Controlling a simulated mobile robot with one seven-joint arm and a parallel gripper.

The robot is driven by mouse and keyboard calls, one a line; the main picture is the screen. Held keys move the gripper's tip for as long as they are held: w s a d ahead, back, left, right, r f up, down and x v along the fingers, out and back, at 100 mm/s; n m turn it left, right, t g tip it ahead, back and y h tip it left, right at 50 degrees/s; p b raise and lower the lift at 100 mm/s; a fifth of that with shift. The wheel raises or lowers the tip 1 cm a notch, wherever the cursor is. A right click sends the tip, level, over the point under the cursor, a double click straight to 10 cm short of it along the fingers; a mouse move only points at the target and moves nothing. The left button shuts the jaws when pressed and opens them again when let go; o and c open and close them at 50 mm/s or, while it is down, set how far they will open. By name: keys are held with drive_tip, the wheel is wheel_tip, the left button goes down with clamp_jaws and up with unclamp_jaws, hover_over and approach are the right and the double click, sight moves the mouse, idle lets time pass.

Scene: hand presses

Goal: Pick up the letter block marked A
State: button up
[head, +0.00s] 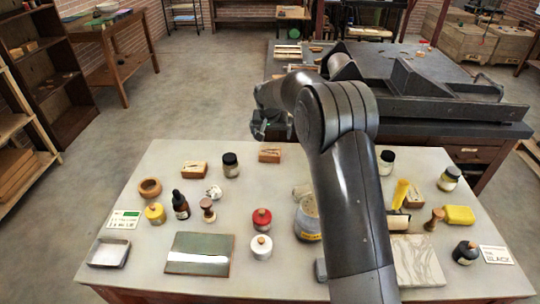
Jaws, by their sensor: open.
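Several small wooden blocks lie on the pale table, and no letter on them is clear enough to read, so I cannot tell which is marked A. One block (193,170) lies at the back left. A second block (270,152) lies near the table's back edge. A third block (413,197) is on the right, beside a yellow-handled tool. My gripper (270,130) is open, above and just behind the second block in the picture, apart from the blocks as far as I can see. My arm hides the middle of the table.
Near the second block stands a dark-lidded jar (230,165). A wooden ring (150,188), a dropper bottle (180,204), a red pot (261,219) and a green-grey plate (199,254) occupy the left. A press (430,80) stands behind.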

hover_over(270, 151)
drive_tip(key=s, duration=0.2)
drive_tip(key=f, duration=0.6)
drive_tip(key=shift+w+a+f, duration=0.15)
drive_tip(key=shift+a+f, duration=0.1)
drive_tip(key=shift+f, duration=0.15)
drive_tip(key=shift+s+x, duration=0.2)
drive_tip(key=shift+x, duration=1.35)
drive_tip(key=shift+s+x, duration=0.15)
drive_tip(key=shift+x, duration=1.4)
drive_tip(key=shift+d+f, duration=0.1)
drive_tip(key=shift+d, duration=0.1)
drive_tip(key=c, duration=1.1)
